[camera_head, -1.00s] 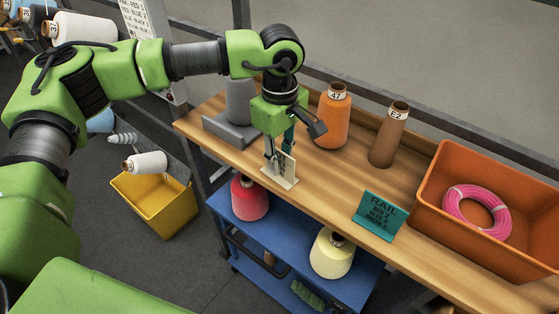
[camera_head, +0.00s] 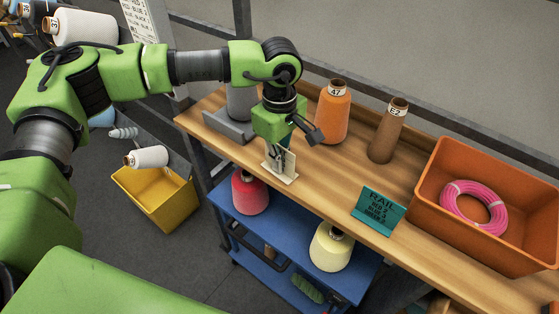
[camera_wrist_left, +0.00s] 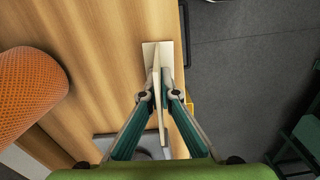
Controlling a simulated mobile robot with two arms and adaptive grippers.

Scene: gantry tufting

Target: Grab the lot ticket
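The lot ticket (camera_head: 288,163) is a small pale card standing upright on a flat pale foot near the front edge of the wooden bench (camera_head: 330,190). In the left wrist view the ticket (camera_wrist_left: 157,100) shows almost edge-on between the two fingers. My left gripper (camera_head: 278,157) points down at the ticket. Its fingers (camera_wrist_left: 159,82) are drawn in on both sides of the card and appear shut on it. The foot still appears to rest on the bench. The fingers hide part of the card's face. My right gripper is not in view.
A grey stand with a grey cone (camera_head: 241,103), an orange cone (camera_head: 333,112) and a brown cone (camera_head: 388,132) stand behind. A teal RAIL sign (camera_head: 379,212) and an orange bin (camera_head: 437,207) with a pink coil are right. A blue cart (camera_head: 285,240) stands below the bench.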

